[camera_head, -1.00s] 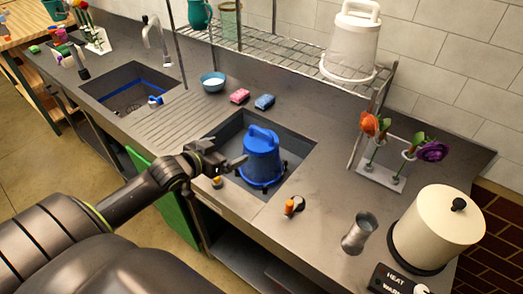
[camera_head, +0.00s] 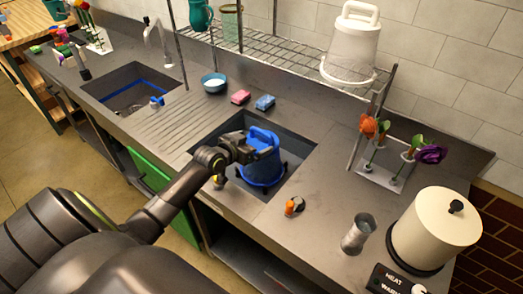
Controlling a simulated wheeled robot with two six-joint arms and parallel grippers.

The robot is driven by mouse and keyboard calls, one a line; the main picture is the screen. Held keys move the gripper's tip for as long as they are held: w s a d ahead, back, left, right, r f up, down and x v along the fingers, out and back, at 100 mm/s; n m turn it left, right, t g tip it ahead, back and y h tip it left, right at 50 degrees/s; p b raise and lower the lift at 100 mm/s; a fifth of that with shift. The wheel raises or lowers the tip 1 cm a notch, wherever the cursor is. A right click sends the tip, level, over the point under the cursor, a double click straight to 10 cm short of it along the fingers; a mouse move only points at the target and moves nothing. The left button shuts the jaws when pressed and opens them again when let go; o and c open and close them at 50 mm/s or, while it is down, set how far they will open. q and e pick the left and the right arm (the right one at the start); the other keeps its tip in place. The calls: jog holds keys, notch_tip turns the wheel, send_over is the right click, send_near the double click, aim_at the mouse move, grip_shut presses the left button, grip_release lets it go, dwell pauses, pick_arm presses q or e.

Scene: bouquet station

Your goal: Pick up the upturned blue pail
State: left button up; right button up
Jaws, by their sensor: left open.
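The upturned blue pail (camera_head: 262,172) stands in the near sink basin, with its handle loop on top. My left gripper (camera_head: 264,148) is at the upper part of the pail, beside and in front of the handle, and hides part of it. Its jaws are open. I cannot tell whether the fingers touch the handle. My right gripper is not in the view.
The basin rim (camera_head: 305,160) surrounds the pail. A white pail (camera_head: 352,45) stands on the wire rack. A metal cup (camera_head: 357,233), a cream pot (camera_head: 435,230) and flowers in a holder (camera_head: 380,178) stand to the right. The drainboard (camera_head: 180,128) is clear.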

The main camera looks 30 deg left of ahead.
aim_at(258, 145)
pick_arm(q)
jog(key=shift+x, duration=1.65)
jog(key=c, duration=1.2)
jog(key=shift+r, duration=0.1)
jog(key=shift+c, duration=0.2)
